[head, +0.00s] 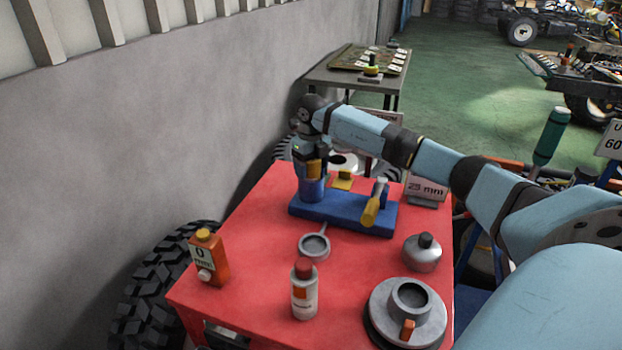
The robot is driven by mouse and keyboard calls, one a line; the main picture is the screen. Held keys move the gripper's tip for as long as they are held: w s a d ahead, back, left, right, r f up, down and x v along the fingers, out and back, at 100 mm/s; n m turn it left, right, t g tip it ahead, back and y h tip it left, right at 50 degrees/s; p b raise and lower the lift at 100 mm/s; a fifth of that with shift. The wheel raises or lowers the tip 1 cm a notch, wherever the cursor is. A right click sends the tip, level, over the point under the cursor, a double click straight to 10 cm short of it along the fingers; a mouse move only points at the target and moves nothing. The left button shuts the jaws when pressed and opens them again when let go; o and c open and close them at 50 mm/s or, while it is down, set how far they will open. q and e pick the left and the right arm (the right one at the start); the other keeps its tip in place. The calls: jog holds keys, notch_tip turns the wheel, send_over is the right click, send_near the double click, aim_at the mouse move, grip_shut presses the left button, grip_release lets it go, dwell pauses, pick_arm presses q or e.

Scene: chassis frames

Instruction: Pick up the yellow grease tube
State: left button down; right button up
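A yellow tube-like object (314,169) stands upright in the blue cup (312,190) at the left end of the blue rack (342,215). My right arm reaches in from the right across the red table. My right gripper (311,158) points down at the top of this yellow object, and its dark fingers cover its upper part. I cannot tell whether the fingers touch it or are closed on it. A yellow-handled tool (371,211) leans at the rack's right end, and a small yellow block (344,178) sits behind the rack's middle. My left gripper is not in view.
On the red table (250,265) stand an orange bottle (210,262), a white red-capped bottle (304,292), a small grey pan (314,246), a silver oil can (422,254) and a grey round part (420,325). A grey wall runs along the left. A sign (427,188) stands right of the rack.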

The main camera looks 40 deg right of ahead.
jog(key=c, duration=0.8)
jog(key=shift+r, duration=0.1)
